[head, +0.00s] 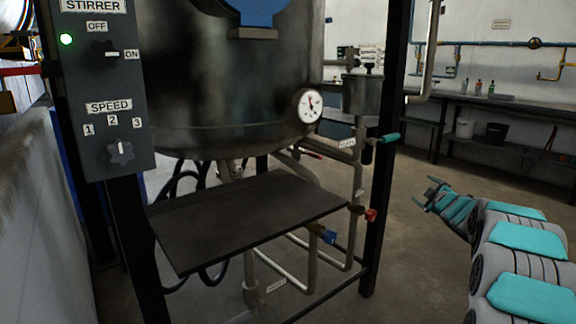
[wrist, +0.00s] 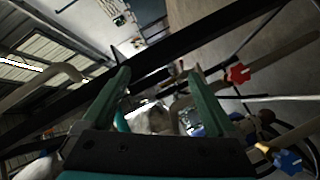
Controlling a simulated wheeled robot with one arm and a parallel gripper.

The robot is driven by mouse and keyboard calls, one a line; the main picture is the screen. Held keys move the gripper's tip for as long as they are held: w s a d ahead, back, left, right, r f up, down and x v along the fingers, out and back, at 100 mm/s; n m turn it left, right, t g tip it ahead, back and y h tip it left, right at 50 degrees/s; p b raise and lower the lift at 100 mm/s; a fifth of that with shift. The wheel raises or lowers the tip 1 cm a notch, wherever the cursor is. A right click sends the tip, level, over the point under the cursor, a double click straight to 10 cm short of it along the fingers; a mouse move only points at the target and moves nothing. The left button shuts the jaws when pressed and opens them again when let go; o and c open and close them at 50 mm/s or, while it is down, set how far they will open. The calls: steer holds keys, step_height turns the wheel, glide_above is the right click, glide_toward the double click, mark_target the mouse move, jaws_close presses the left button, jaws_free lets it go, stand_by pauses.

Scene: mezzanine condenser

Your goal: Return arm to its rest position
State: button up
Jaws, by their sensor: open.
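My arm reaches in from the right side of the head view. My gripper (head: 428,194) is at its far end, to the right of the frame post and clear of the equipment. In the wrist view my gripper (wrist: 160,90) shows two teal fingers, spread apart with nothing held between them. A red valve handle (wrist: 238,74) and a blue valve handle (wrist: 288,160) appear at the right of the wrist view. The red handle (head: 370,214) and the blue handle (head: 328,236) also show below the vessel in the head view.
A large metal vessel (head: 225,80) with a gauge (head: 310,105) stands inside a dark frame. A dark shelf (head: 235,215) juts out below it. The stirrer control box (head: 105,85) is at the left. A teal-handled valve (head: 388,138) sticks out near the post. A bench (head: 520,103) lines the back wall.

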steer(key=s+a+f+m+g, duration=0.3)
steer(key=s+a+g, duration=0.3)
steer(key=s, duration=1.5)
steer(key=s+a+f+m+g, duration=0.4)
steer(key=s+a, duration=0.9)
steer(key=s, duration=0.9)
steer(key=s+a+f+m+g, duration=0.4)
steer(key=s+a+g, duration=0.4)
steer(key=s, duration=1.4)
steer(key=shift+a+y, duration=0.3)
steer(key=shift+a, duration=0.65)
